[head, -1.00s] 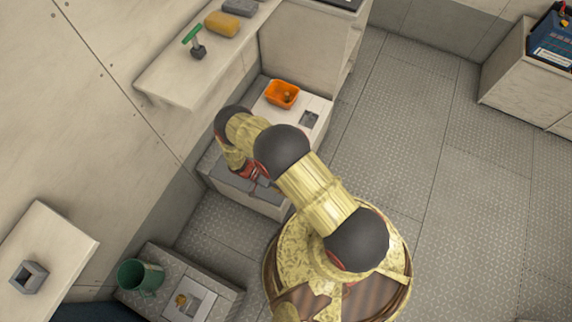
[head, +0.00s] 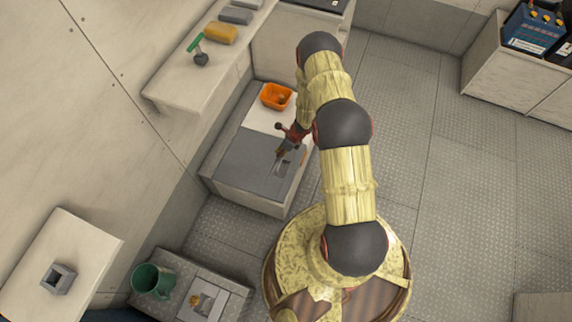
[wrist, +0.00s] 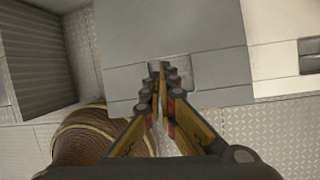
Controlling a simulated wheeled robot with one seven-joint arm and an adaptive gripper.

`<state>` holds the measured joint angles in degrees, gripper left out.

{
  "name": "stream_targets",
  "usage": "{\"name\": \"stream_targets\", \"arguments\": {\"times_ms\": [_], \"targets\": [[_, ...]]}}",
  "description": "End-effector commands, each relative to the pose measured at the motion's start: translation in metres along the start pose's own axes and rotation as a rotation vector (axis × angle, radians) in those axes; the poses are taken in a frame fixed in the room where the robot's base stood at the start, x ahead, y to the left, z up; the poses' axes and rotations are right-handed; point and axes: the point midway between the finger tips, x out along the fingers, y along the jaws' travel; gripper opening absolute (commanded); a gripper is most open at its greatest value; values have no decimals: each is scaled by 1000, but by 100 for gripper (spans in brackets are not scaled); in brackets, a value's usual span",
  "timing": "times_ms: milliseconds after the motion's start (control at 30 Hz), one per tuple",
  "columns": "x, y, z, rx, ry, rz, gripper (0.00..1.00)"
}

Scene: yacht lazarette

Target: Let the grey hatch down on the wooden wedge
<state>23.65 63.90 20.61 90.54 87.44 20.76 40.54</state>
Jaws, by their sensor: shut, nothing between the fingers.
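The grey hatch (head: 250,155) covers the near part of the low pale locker; it looks flat or nearly flat, and I cannot tell if a small gap is under it. The hatch also fills the upper middle of the wrist view (wrist: 115,65). My gripper (head: 279,156) is shut and empty, pointing down at the small recess (wrist: 183,72) near the hatch's edge. In the wrist view my fingertips (wrist: 160,68) overlap that recess; contact is unclear. I cannot make out a wooden wedge at the hatch; a small tan piece (head: 196,299) lies on the low box at lower left, its kind unclear.
A shelf (head: 180,88) above holds a green-handled tool (head: 198,50) and a yellow block (head: 220,33). A green mug (head: 152,281) stands at lower left. The floor to the right is open.

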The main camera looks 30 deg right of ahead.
Motion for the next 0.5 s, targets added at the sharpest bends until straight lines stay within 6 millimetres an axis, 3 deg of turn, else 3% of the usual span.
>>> {"name": "stream_targets", "arguments": {"times_ms": [100,200,367,500], "targets": [[-1,-18,-27,-14,81,-91,0],[-3,-29,-38,-76,131,-125,0],[-2,-31,-43,-155,152,-126,0],[12,-32,-45,-163,152,-124,0]]}}
